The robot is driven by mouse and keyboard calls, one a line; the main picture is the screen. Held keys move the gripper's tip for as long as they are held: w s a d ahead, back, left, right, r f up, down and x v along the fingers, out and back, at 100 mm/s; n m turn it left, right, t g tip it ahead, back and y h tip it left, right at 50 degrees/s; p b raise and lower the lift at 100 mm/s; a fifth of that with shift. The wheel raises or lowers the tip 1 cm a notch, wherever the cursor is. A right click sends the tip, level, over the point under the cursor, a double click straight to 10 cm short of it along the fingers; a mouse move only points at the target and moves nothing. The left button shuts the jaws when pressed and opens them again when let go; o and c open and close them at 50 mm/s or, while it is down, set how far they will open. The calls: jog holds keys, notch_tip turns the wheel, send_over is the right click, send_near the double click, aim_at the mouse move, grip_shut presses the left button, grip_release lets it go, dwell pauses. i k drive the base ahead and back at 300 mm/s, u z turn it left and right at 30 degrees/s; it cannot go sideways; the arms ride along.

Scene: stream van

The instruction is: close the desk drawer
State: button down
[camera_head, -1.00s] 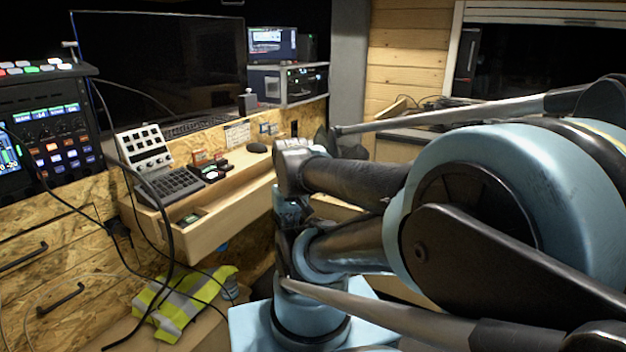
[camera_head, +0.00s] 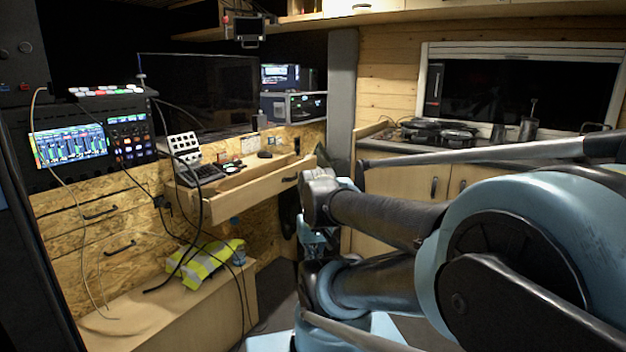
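The desk drawer (camera_head: 250,197) is pulled out from under the desk at the middle left. Its pale wooden front carries a small dark handle (camera_head: 290,179) near the right end. The arm's dark link and grey joint stand to the right of the drawer, in front of it in the picture, and a gap to its front cannot be judged. I cannot make out my gripper; no fingers show clearly, so it is out of view or hidden behind the arm.
A control panel with buttons (camera_head: 183,150) stands at the desk's left. Black cables hang past the drawer's left end. A yellow-grey vest (camera_head: 205,262) lies on a low wooden box (camera_head: 165,312) below. Cupboards and a stove (camera_head: 440,133) are at the right.

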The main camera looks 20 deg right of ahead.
aim_at(231, 198)
jog(key=u, duration=0.4)
jog(key=i, duration=1)
jog(key=z, duration=0.1)
